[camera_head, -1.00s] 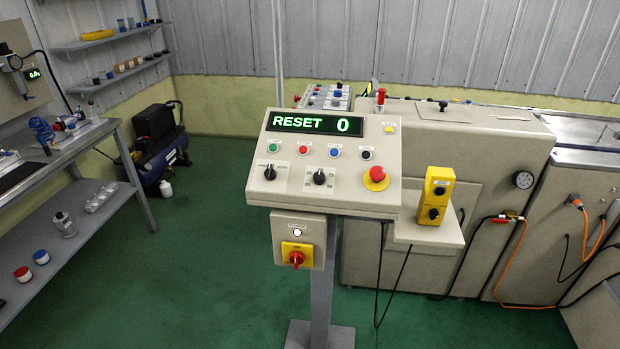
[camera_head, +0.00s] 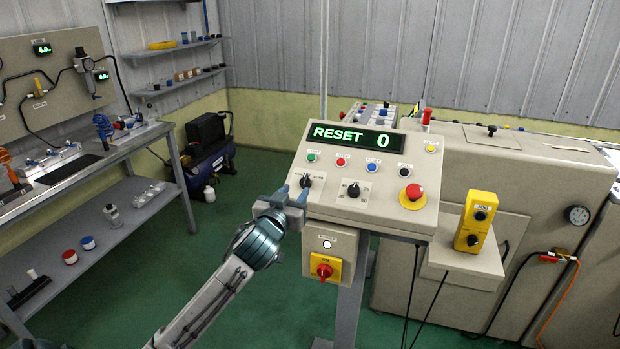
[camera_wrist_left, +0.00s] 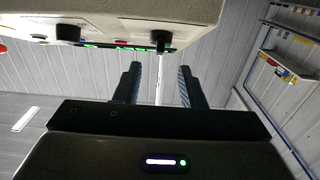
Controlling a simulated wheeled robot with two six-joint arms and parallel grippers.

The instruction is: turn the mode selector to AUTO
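The control panel (camera_head: 330,205) has two black selector knobs on its lower face. The left knob (camera_head: 306,180) also shows in the left wrist view (camera_wrist_left: 161,40); the right knob (camera_head: 353,189) also shows there (camera_wrist_left: 68,33). Their labels are too small to read, so I cannot tell which is the mode selector. My left gripper (camera_head: 292,192) is at the panel's lower left edge, close to the left knob. In the left wrist view its two fingers (camera_wrist_left: 158,82) are apart with nothing between them, and the left knob is beyond the tips. My right gripper is not in view.
The panel display (camera_head: 350,137) reads "RESET 0". A red mushroom button (camera_head: 413,192) sits on the right. A red-yellow switch (camera_head: 325,267) hangs below, and a yellow two-button box (camera_head: 476,220) stands beside. A workbench (camera_head: 115,155) is at left.

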